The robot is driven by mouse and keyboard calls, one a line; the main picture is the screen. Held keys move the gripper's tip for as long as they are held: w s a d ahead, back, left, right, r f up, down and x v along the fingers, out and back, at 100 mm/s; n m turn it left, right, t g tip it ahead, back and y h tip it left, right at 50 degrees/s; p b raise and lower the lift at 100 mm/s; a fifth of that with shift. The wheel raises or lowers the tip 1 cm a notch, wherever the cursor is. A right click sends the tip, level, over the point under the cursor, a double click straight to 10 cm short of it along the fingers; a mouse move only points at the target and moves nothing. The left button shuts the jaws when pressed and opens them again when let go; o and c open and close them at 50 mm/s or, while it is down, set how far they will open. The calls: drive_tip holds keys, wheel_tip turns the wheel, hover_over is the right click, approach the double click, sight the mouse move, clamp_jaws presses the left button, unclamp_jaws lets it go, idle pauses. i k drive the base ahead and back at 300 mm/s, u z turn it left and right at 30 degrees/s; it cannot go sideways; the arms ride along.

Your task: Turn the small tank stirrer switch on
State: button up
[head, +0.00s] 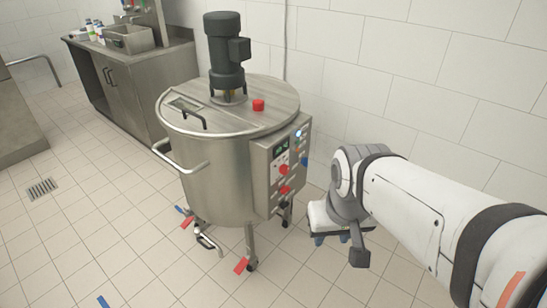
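The small steel tank (205,165) stands on legs with castors in the middle of the head view. A dark stirrer motor (225,50) is upright on its lid. The control panel (261,170) is on the tank's right side, with a lit green display, a bright bluish-white light and several red knobs or buttons. The panel is seen at a steep angle, so I cannot tell which is the stirrer switch or its position. My gripper (332,239) is low, to the right of the panel and apart from it in the picture. Its fingers are small and partly hidden by my wrist.
A steel counter (150,75) with a sink stands at the back left. A tiled wall (400,60) is behind the tank.

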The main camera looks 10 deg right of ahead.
sight(285, 205)
drive_tip(key=z, duration=0.05)
drive_tip(key=i, duration=1)
drive_tip(key=u, duration=0.35)
drive_tip(key=k, duration=1.3)
drive_tip(key=z, duration=0.45)
drive_tip(key=i, duration=1)
drive_tip(key=z, duration=0.05)
